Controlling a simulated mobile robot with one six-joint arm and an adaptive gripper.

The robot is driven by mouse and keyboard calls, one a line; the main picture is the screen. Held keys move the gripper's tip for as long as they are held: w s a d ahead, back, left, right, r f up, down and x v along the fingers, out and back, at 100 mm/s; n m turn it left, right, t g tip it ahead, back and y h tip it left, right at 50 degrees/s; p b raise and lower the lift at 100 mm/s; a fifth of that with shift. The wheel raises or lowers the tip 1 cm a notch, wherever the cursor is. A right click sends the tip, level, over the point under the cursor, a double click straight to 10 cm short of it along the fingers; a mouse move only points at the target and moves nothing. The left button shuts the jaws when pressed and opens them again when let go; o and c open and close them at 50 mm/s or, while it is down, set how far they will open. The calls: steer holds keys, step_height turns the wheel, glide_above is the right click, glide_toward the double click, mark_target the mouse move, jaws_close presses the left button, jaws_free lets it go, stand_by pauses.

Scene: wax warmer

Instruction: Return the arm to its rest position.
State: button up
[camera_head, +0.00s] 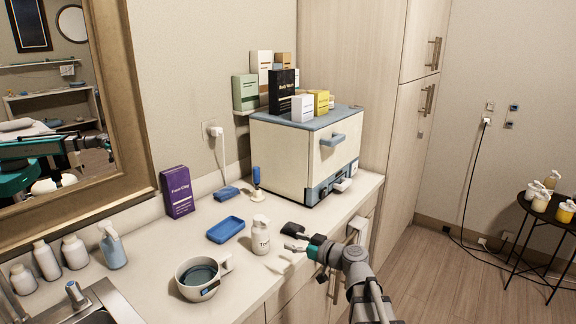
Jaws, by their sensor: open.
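My gripper (290,238) is over the front part of the counter, just right of a white pump bottle (261,236). Its two fingers are spread apart with nothing visible between them. Whether a finger touches the bottle or the counter I cannot tell. My grey arm (358,272) reaches in from the bottom right, past the counter's front edge. A cream wax warmer (285,154) with a blue-grey lid stands behind the gripper, apart from it, with several boxes on top.
Cabinet doors lie below the counter edge. Floor (450,275) is clear right of my arm; a black side table (541,226) stands far right.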

steer(key=s+d+f+m+g+h+p, duration=0.4)
steer(key=s+d+f+m+g+h, duration=0.35)
steer(key=s+f, duration=0.4)
steer(key=s+d+m+g+h+p, duration=0.1)
steer(key=s+d+m+g+h, duration=0.1)
steer(key=s+d+h, duration=0.3)
steer(key=shift+s+d+r+m+h, duration=0.15)
steer(key=shift+s+d+m+h, duration=0.15)
steer(key=shift+d+h, duration=0.45)
